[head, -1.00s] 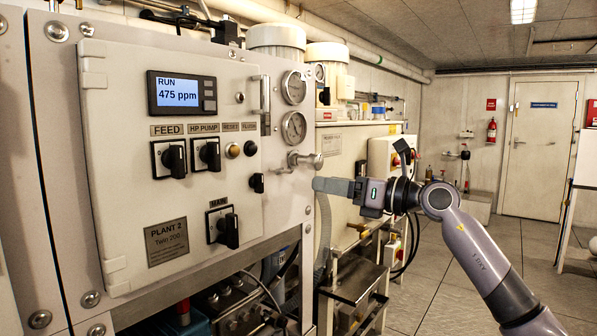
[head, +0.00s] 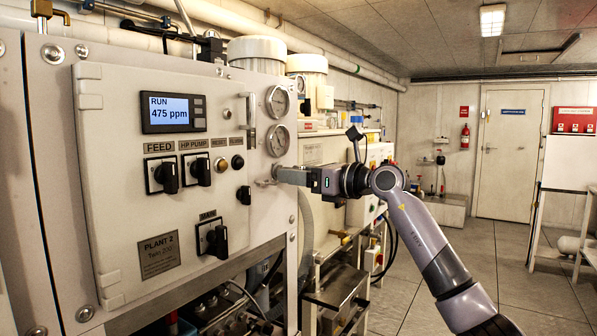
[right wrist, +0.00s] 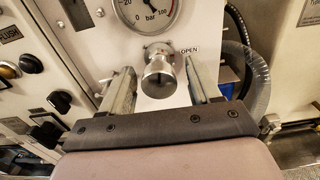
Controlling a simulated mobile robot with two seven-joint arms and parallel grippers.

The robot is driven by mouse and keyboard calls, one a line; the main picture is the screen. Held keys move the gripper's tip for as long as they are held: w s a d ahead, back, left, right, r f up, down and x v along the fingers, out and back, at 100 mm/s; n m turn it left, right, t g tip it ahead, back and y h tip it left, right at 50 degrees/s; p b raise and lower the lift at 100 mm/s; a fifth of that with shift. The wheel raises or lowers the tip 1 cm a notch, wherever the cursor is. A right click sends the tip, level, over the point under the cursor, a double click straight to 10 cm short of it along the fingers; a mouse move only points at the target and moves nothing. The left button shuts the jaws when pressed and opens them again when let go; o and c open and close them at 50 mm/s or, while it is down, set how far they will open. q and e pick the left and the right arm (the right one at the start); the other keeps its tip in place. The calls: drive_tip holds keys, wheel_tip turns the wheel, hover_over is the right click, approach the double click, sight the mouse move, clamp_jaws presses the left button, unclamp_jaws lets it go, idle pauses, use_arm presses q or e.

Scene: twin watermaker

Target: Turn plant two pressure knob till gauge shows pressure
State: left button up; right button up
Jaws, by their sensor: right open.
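The silver pressure knob (right wrist: 160,78) sits on the panel below a round gauge (right wrist: 148,14), with an "OPEN" label beside it in the right wrist view. My right gripper (right wrist: 158,82) is open, with one finger on each side of the knob and visible gaps between. In the head view the right gripper (head: 280,174) reaches the panel edge and hides most of the knob. The lower gauge (head: 278,140) and upper gauge (head: 277,101) show above it. The gauge is cut off at the top in the wrist view; I cannot read its needle. My left gripper is out of view.
The plant 2 cabinet (head: 105,215) has a display (head: 174,113) reading RUN 475 ppm and black switches for feed (head: 161,175), HP pump (head: 195,172) and main (head: 212,238). The floor (head: 420,290) to the right is open.

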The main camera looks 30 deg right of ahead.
drive_tip(key=shift+w+a, duration=0.1)
drive_tip(key=shift+w, duration=0.05)
drive_tip(key=c, duration=1)
drive_tip(key=shift+r+m+p, duration=0.25)
drive_tip(key=shift+m+p, duration=0.65)
drive_tip(key=shift+p, duration=0.25)
drive_tip(key=shift+c, duration=0.2)
drive_tip(key=shift+m+p, duration=1)
drive_tip(key=shift+f+m+p, duration=0.2)
drive_tip(key=shift+m+p, duration=0.15)
drive_tip(key=shift+m, duration=0.35)
drive_tip(key=o, duration=1)
